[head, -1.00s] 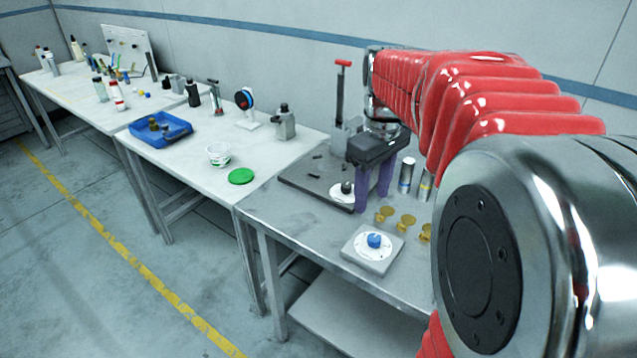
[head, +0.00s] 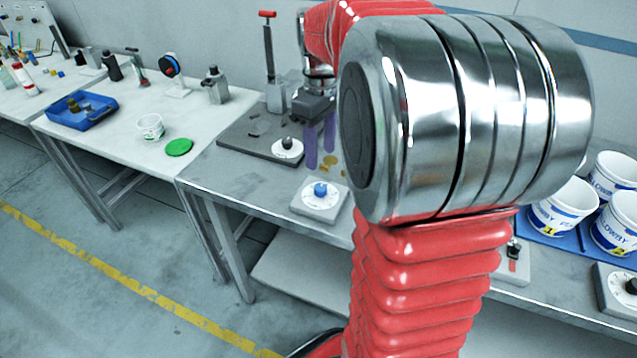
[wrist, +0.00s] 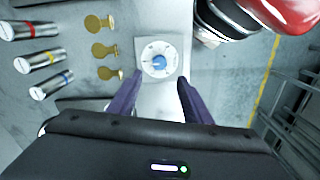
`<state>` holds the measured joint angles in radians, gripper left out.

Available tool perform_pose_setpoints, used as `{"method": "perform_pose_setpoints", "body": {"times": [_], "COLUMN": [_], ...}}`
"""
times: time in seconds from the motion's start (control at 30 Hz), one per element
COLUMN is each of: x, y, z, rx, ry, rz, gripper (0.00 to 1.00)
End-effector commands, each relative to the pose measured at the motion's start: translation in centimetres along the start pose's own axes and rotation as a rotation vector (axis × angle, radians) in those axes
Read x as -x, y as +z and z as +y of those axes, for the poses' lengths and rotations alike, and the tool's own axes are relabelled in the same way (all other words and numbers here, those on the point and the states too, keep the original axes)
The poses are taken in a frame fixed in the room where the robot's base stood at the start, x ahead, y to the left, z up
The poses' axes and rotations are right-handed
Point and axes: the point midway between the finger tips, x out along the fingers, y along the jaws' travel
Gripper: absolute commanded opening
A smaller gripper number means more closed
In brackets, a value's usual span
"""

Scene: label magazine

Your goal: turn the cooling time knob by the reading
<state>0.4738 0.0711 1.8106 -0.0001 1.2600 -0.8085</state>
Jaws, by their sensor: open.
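A blue knob (head: 321,189) sits on a white round dial on a grey square box (head: 308,209) near the front edge of the grey table. No lettering on it is readable. My gripper (head: 320,150) has two purple fingers pointing down, behind the box in the head view. In the wrist view, the fingers (wrist: 160,78) are spread apart and empty, with the blue knob (wrist: 159,62) between and just beyond their tips. The gripper appears apart from the knob. A black knob (head: 287,143) on a second white dial stands on a dark plate, left of my gripper.
Several gold pieces (wrist: 105,50) and banded metal cylinders (wrist: 45,60) lie left of the dial box in the wrist view. White buckets (head: 562,210) and another black-knobbed dial (head: 631,286) are at the right. My arm hides the table's middle.

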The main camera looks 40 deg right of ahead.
Motion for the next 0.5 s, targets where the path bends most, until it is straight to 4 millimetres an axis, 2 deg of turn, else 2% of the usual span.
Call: {"method": "perform_pose_setpoints", "body": {"times": [0.5], "x": [-8.1], "y": [0.1], "z": [-0.1], "rx": [0.0], "ry": [-0.003], "rz": [-0.003], "gripper": [0.45]}}
